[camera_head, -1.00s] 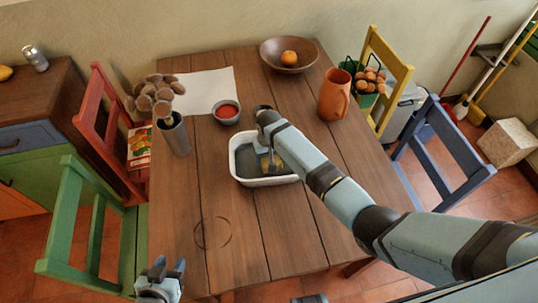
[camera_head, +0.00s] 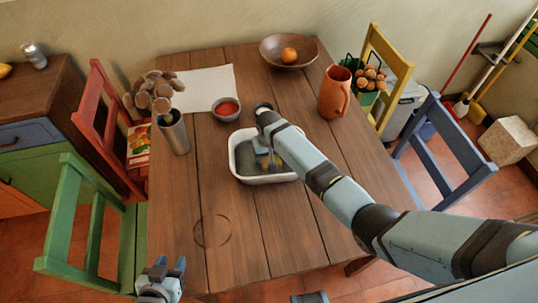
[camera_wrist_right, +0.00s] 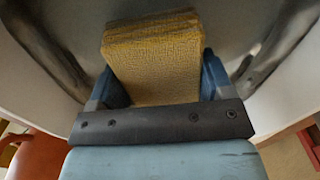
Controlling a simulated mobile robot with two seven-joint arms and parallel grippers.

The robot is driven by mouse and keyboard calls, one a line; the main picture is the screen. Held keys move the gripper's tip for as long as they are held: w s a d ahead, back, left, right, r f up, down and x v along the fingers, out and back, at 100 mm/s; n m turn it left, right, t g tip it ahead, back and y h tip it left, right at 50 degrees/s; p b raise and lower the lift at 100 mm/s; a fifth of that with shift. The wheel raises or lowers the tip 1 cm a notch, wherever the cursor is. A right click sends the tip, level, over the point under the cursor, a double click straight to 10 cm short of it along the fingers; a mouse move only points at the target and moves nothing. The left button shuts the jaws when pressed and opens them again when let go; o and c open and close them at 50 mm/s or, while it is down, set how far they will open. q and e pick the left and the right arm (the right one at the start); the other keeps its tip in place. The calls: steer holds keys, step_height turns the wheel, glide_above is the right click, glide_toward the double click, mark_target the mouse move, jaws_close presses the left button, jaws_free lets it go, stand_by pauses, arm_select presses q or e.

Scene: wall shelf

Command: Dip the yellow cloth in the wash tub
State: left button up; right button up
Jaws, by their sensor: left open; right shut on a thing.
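The wash tub (camera_head: 242,178) is a white rectangular basin with a grey inside, on the middle of the wooden table. My right gripper (camera_head: 268,162) is over and inside the tub's outline, pointing down. It is shut on the yellow cloth (camera_wrist_right: 155,58), which shows folded between the blue fingers in the right wrist view; only a small bit shows in the head view. The tub's grey inside fills the wrist view around the cloth. I cannot tell how deep the cloth sits. My left gripper (camera_head: 167,270) is open and empty at the table's near left edge.
Near the tub on the table (camera_head: 290,235) are a red-filled bowl (camera_head: 227,108), a grey vase (camera_head: 174,133) and white paper (camera_head: 203,88). An orange jug (camera_head: 334,92) and a fruit bowl (camera_head: 288,54) stand further back. Chairs surround the table; its front is clear.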

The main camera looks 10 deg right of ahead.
arm_select(q)
steer(key=shift+f, duration=0.2)
arm_select(e)
steer(key=shift+f, duration=0.5)
arm_select(q)
steer(key=shift+r, duration=0.25)
stand_by(0.6)
arm_select(e)
steer(key=shift+s+f, duration=0.15)
stand_by(0.7)
step_height(320, 180, up, 11)
steer(key=p, duration=1.1)
steer(key=shift+r, duration=0.2)
arm_select(q)
step_height(320, 180, up, 9)
steer(key=a, duration=0.1)
steer(key=shift+s+n+y, duration=0.2)
steer(key=shift+n+y, duration=0.1)
steer(key=shift+n, duration=0.1)
arm_select(e)
steer(key=shift+r, duration=0.85)
arm_select(q)
steer(key=shift+w+a, duration=0.1)
